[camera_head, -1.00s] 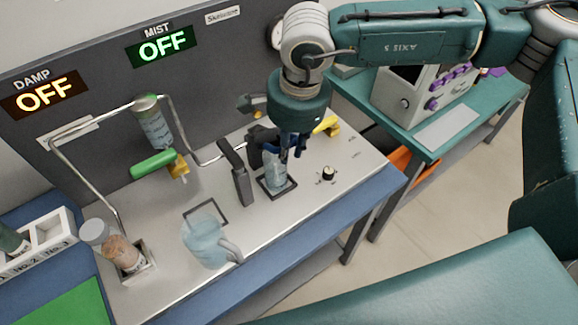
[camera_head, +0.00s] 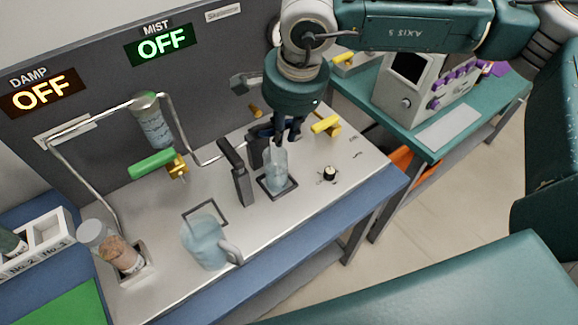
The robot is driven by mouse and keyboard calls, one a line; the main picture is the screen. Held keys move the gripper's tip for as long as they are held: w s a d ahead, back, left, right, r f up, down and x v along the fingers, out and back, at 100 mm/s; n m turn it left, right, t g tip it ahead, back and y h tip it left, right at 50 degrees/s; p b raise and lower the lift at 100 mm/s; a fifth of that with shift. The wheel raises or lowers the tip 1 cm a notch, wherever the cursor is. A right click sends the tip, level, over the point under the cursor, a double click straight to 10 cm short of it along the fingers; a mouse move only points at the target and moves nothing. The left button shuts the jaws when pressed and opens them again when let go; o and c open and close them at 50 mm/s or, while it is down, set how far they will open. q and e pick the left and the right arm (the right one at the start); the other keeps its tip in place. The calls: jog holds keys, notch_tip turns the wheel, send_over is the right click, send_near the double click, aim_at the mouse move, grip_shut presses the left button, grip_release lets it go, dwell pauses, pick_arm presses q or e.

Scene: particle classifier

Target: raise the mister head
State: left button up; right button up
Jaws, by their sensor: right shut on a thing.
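The mister stands at the middle of the metal bench, with a dark upright post (camera_head: 257,152) and a grey part (camera_head: 246,84) higher up at the back panel. Which part is the mister head is hard to tell, as my right arm covers much of it. My right gripper (camera_head: 289,134) points down beside the top of the post, above a clear vessel (camera_head: 277,166) in a square dark frame. It is shut on a dark part of the mister, mostly hidden by the fingers. The MIST sign (camera_head: 162,44) reads OFF. My left gripper is out of view.
A clear jug (camera_head: 206,246) stands at the bench front. A bent pipe with a green handle (camera_head: 152,163) and a jar (camera_head: 115,249) are at left.

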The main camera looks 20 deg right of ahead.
jog(key=shift+w+a+r, duration=0.1)
jog(key=shift+w+r, duration=0.5)
jog(key=shift+r, duration=0.1)
